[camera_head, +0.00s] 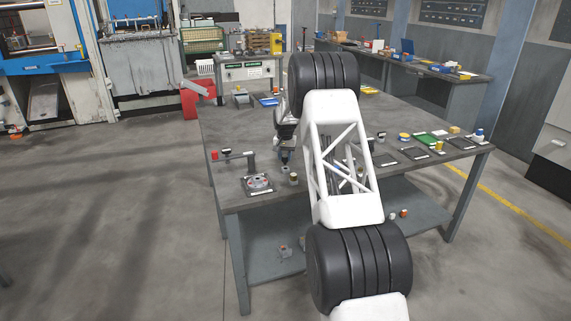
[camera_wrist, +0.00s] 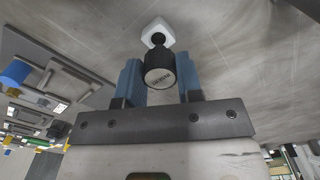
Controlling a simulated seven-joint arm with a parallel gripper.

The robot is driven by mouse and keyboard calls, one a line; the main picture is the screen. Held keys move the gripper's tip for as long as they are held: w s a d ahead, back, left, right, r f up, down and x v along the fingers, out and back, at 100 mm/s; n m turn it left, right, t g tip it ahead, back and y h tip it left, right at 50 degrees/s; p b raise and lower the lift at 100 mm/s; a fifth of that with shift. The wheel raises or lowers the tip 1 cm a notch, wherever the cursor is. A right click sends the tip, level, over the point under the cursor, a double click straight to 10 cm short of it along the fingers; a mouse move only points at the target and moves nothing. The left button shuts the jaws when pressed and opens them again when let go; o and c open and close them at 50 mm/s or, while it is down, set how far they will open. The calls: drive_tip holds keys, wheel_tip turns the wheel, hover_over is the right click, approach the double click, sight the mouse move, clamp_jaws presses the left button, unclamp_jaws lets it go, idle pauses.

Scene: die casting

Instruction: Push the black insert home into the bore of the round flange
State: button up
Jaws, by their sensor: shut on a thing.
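In the head view, the round flange (camera_head: 257,183) lies on a dark square base near the table's front left edge. It shows grey with some red; its bore is too small to make out. My gripper (camera_head: 286,154) points down behind and right of the flange, apart from it. In the wrist view, the blue fingers of my gripper (camera_wrist: 159,82) are shut on a black round-ended piece (camera_wrist: 160,78) with a narrower neck. A pale block (camera_wrist: 157,32) shows beyond the neck; I cannot tell whether they are joined. I cannot pick out the black insert for certain.
A post with a side arm and red end (camera_head: 232,155) stands behind the flange. A small yellow-topped piece (camera_head: 293,178) stands to the flange's right. Dark trays (camera_head: 384,159) and a green board (camera_head: 426,139) lie further right on the grey table (camera_head: 232,122). The table's left rear is mostly clear.

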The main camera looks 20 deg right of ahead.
drive_tip(key=s+a+r, duration=0.3)
drive_tip(key=a, duration=0.4)
drive_tip(key=s+a+r, duration=0.3)
drive_tip(key=a, duration=0.4)
drive_tip(key=shift+a+r, duration=0.25)
drive_tip(key=shift+a, duration=0.1)
drive_tip(key=shift+f, duration=2.9)
drive_tip(key=shift+f, duration=1.45)
idle(0.5)
drive_tip(key=o, duration=1.1)
drive_tip(key=shift+r, duration=0.1)
drive_tip(key=shift+r, duration=3.8)
